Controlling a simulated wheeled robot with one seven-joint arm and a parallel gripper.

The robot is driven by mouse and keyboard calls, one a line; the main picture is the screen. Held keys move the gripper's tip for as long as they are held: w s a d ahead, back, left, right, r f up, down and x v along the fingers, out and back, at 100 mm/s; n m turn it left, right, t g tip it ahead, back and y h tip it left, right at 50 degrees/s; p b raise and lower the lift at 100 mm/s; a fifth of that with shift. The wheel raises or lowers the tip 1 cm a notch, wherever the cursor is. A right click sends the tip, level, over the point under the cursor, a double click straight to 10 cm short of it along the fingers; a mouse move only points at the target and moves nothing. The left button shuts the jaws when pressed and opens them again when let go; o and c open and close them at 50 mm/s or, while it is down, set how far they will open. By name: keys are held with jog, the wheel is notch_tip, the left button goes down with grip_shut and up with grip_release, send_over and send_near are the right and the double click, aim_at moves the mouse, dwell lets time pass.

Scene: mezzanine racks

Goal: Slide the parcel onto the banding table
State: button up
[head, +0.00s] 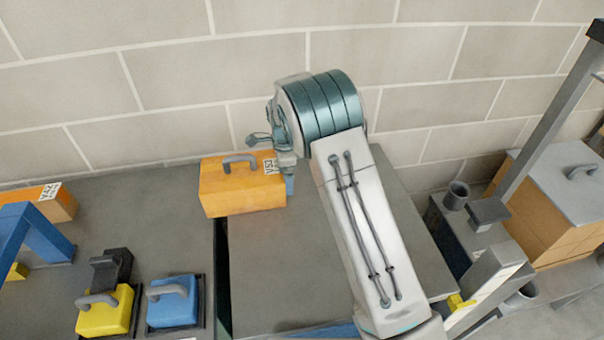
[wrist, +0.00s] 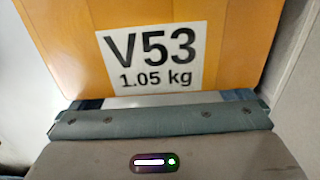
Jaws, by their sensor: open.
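The parcel is an orange box (head: 235,190) with a grey handle on top and a white label. In the wrist view the parcel (wrist: 215,22) fills the upper part, its label reading V53, 1.05 kg. It sits at the back, straddling the dark gap between two grey surfaces, mostly on the right one (head: 290,270). I cannot tell for sure which surface is the banding table. My gripper (head: 288,180) is open at the parcel's right side; it also shows in the wrist view (wrist: 163,101). I cannot tell whether it touches the parcel.
The left surface (head: 150,220) bears a yellow block (head: 105,318), a blue block (head: 170,310), a blue frame (head: 35,232) and another orange box (head: 50,203). A block wall (head: 180,80) stands behind. A grey post (head: 550,125) and large tan box (head: 550,225) stand right.

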jog(key=shift+s+a, duration=0.25)
jog(key=shift+a, duration=0.7)
dwell(0.6)
jog(key=shift+d, duration=0.1)
jog(key=shift+w+d, duration=0.2)
jog(key=shift+d, duration=0.55)
jog(key=shift+w+d, duration=0.15)
jog(key=shift+d, duration=0.55)
notch_tip(320, 180, up, 13)
jog(key=p, duration=0.8)
